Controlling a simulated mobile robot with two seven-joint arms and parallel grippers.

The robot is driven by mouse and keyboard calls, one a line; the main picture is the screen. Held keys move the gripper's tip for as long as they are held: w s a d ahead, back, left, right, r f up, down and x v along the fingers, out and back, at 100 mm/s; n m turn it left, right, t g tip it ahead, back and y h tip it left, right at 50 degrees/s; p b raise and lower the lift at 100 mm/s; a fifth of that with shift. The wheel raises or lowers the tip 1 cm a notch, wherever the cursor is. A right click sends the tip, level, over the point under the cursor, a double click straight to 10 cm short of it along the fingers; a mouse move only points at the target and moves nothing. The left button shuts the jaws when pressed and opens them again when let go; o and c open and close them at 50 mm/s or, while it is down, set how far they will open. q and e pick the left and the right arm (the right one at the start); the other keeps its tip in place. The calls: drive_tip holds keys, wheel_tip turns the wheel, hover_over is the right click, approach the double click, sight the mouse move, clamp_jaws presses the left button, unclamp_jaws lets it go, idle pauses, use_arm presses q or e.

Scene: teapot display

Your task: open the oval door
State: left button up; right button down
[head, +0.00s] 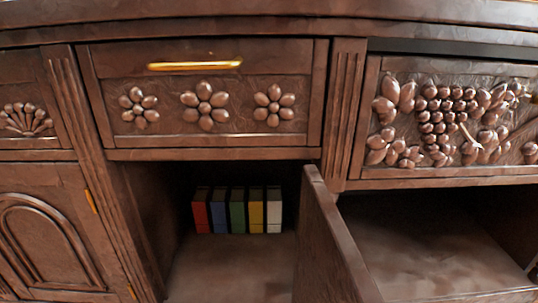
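A carved wooden cabinet fills the head view. A door (330,245) at the middle stands swung open toward me, seen nearly edge-on. Its carved front is turned away, so I cannot tell if it bears an oval. At the left, a door with an arched raised panel (45,235) is shut, and its lower part is cut off by the frame. Neither of my grippers shows in this view.
Several coloured books (237,210) stand at the back of the open middle compartment. Above it is a shut drawer with flowers and a gold handle (195,66). A grape-carved panel (450,120) sits above an open compartment (430,245) at the right.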

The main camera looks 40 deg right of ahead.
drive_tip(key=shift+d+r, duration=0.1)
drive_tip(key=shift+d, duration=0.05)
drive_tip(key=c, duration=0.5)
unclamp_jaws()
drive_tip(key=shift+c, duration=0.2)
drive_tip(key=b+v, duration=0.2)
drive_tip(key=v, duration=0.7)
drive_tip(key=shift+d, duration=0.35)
